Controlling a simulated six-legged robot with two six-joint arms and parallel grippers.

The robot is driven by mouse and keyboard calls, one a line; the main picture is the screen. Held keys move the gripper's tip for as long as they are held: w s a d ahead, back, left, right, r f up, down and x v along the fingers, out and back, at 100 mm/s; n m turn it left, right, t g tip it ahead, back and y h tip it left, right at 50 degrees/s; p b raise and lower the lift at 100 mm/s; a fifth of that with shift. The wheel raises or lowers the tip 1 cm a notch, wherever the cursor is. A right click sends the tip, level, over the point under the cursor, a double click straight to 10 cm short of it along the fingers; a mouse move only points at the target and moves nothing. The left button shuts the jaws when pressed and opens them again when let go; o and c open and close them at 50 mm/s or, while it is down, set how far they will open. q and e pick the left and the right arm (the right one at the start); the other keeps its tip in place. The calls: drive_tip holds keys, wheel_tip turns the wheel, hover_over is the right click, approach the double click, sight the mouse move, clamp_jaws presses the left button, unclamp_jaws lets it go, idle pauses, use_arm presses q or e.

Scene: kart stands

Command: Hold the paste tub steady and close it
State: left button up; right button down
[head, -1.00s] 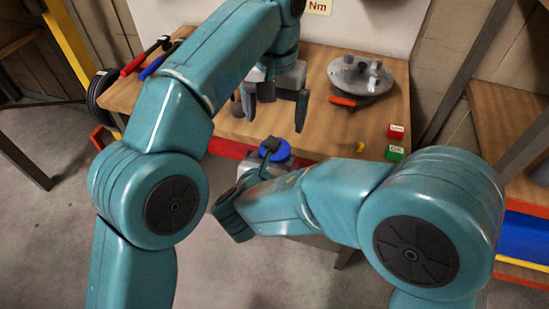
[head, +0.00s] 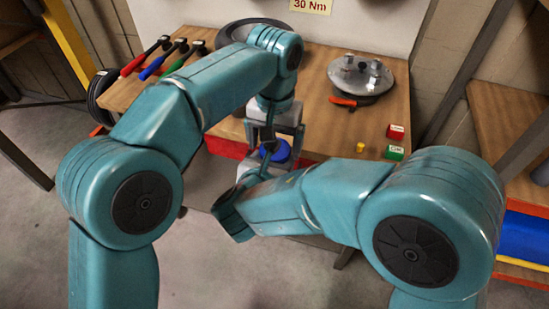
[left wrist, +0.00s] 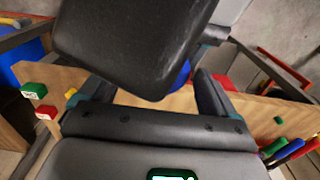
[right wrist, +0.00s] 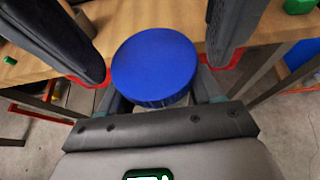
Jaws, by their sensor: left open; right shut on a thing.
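The paste tub's round blue lid (head: 281,151) shows in front of the bench edge, and close up in the right wrist view (right wrist: 155,66). The tub body under it is almost wholly hidden. My right gripper (head: 268,164) is shut on the tub and holds it in the air. My left gripper (head: 276,136) is open, with its dark fingers on either side of the lid and apart from it in the right wrist view. In the left wrist view a bit of the blue lid (left wrist: 182,75) shows between the fingers, partly covered by a dark gripper part. I cannot tell how tightly the lid sits.
The wooden bench (head: 322,120) is just behind. On it are a metal disc (head: 358,75) with an orange-red handle, a red block (head: 396,132), a green block (head: 394,152), a small yellow piece (head: 360,147) and coloured-handled tools (head: 150,68). The floor in front is clear.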

use_arm(q)
drive_tip(key=c, duration=1.1)
drive_tip(key=o, duration=1.2)
drive_tip(key=shift+r, duration=2.3)
drive_tip(key=shift+o, duration=0.4)
drive_tip(key=shift+f, duration=0.15)
